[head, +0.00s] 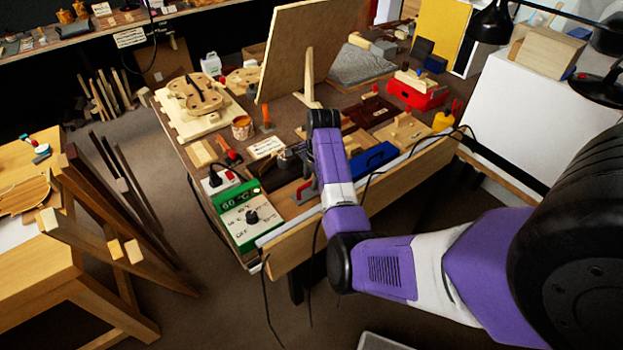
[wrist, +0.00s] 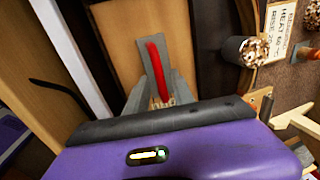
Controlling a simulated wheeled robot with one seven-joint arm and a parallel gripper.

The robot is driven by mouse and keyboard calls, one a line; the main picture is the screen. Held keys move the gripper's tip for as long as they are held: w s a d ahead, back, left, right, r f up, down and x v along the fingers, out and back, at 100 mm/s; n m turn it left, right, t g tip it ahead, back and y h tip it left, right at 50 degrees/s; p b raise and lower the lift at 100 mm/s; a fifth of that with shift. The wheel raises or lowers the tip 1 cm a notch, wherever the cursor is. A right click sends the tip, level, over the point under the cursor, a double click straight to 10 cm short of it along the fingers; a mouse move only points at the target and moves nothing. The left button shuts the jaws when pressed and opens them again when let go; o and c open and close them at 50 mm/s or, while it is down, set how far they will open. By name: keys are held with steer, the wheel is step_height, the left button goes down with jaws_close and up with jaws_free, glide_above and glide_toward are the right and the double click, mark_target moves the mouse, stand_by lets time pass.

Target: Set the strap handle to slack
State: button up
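A long red handle (wrist: 157,72) shows in the wrist view, in front of a grey upright plate (wrist: 150,47). I take it as the strap handle. It stands between the two grey fingers of my gripper (wrist: 160,90). Whether the fingers press on it cannot be told. In the head view my gripper (head: 289,158) is low over the near part of the bench, pointing left. A red part (head: 306,189) shows just below it near the front edge; I cannot tell if it is the same handle. The strap itself cannot be made out.
A green control box (head: 248,216) with a dial sits at the bench's near left corner. A blue tray (head: 373,158) lies right of my arm. A cork-like cylinder (wrist: 245,51) and a label (wrist: 279,30) are right of the handle. An upright board (head: 300,50) stands behind.

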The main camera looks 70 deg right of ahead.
jaws_close()
stand_by(1.2)
